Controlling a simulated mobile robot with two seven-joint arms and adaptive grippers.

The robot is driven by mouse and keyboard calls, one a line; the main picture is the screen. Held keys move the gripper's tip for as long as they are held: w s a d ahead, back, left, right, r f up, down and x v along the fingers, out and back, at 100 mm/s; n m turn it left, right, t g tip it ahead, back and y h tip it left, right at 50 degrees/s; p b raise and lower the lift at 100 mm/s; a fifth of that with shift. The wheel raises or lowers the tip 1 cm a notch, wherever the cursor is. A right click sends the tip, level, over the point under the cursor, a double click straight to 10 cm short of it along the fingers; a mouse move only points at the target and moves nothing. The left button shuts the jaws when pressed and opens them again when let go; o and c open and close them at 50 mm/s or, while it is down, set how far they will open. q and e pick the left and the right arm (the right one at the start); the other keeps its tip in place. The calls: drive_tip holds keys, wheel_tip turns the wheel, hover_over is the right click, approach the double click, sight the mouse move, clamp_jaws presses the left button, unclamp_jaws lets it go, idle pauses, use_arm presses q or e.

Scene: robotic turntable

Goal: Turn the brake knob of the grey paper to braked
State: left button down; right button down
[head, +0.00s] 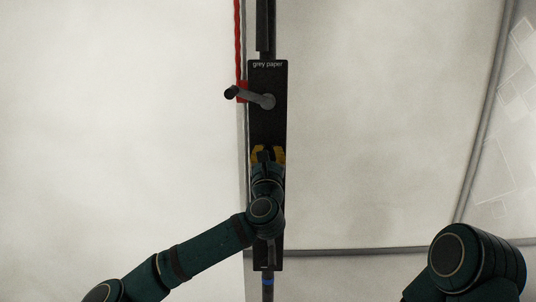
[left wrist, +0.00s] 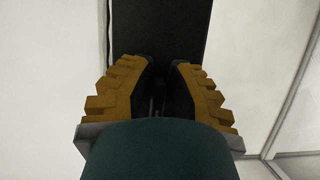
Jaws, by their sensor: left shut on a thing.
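A tall black panel (head: 267,126) labelled "grey paper" stands upright in the middle of the head view; it also fills the upper middle of the left wrist view (left wrist: 165,25). My left gripper (head: 268,153) is at the panel below its crank, with its yellow fingers against the dark surface. In the left wrist view the fingertips (left wrist: 160,66) are close around something dark, and the gripper is shut on it. The brake knob is hidden between the fingers, so its setting cannot be read. My right gripper is out of view.
A grey crank handle (head: 250,97) sticks out to the left from the panel above my left gripper. A red cord (head: 237,45) hangs at the panel's upper left. Pale sheets lie on both sides, with a grey tube frame (head: 485,115) at the right.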

use_arm(q)
drive_tip(key=shift+w+f+m+h, duration=0.1)
drive_tip(key=shift+f+m+h, duration=0.3)
drive_tip(key=shift+m, duration=0.1)
drive_tip(key=m+h, duration=0.1)
drive_tip(key=m, duration=0.2)
drive_tip(key=m+g+h, duration=0.1)
drive_tip(key=m, duration=0.1)
drive_tip(key=shift+d+h, duration=0.3)
drive_tip(key=shift+d+f+m+g+h+p, duration=0.2)
drive_tip(key=shift+m+g+h+p, duration=0.55)
drive_tip(key=shift+m, duration=1.8)
drive_tip(key=shift+d+f+m+g+h+p, duration=0.2)
drive_tip(key=shift+m+g+p, duration=0.55)
drive_tip(key=shift+m, duration=1.75)
drive_tip(key=shift+d+f+m+g+h+p, duration=0.1)
drive_tip(key=shift+f+m+g+h+p, duration=0.6)
drive_tip(key=shift+m, duration=1.85)
drive_tip(key=shift+r+g+y, duration=0.25)
drive_tip(key=shift+r+g, duration=0.05)
drive_tip(key=shift+r, duration=0.05)
drive_tip(key=c, duration=1)
unclamp_jaws()
drive_tip(key=shift+a, duration=0.1)
